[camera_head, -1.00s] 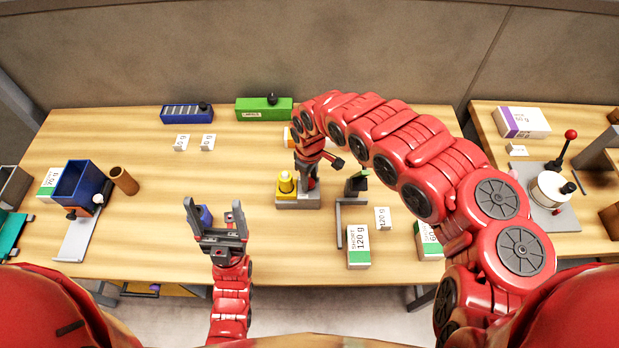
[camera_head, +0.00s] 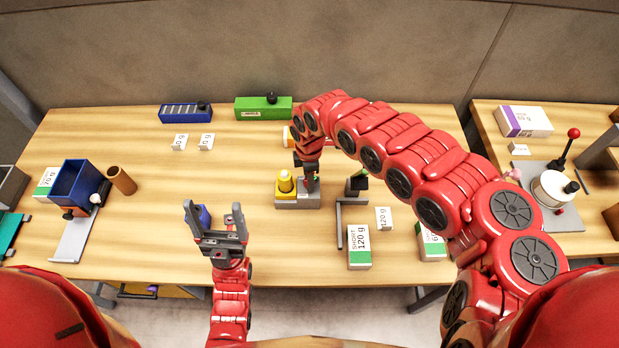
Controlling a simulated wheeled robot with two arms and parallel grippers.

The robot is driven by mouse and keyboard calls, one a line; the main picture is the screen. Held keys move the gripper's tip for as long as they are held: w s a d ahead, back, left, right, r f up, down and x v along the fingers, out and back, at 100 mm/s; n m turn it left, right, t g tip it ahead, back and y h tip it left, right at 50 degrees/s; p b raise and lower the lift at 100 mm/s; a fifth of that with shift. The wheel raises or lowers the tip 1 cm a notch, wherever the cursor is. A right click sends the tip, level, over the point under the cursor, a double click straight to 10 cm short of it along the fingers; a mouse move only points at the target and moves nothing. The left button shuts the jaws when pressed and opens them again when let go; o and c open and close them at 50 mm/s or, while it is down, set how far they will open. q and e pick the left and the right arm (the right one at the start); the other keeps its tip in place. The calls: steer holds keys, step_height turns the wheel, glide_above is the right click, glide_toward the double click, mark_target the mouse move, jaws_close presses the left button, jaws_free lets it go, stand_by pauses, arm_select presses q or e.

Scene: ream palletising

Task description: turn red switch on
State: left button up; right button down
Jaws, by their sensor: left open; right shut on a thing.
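My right gripper (camera_head: 309,178) points down over the right part of a small grey base (camera_head: 294,203) in the middle of the table. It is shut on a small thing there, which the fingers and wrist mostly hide. I cannot make out a red switch apart from my red arm. A yellow block with a yellow knob (camera_head: 285,184) stands on the left of the same base, just beside the gripper. My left gripper (camera_head: 214,216) is open and empty over the table's front part, left of the base.
A green box (camera_head: 263,107) and a blue box (camera_head: 186,113) stand at the back. The left middle of the table is mostly clear.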

stand_by(0.4)
steer(key=shift+c, duration=2.2)
jaws_free()
steer(key=shift+w+r, duration=0.15)
steer(key=shift+r, duration=0.1)
step_height(320, 180, up, 6)
steer(key=shift+r+b, duration=0.2)
steer(key=shift+b, duration=0.15)
step_height(320, 180, up, 10)
steer(key=p, duration=0.8)
steer(key=shift+r, duration=0.2)
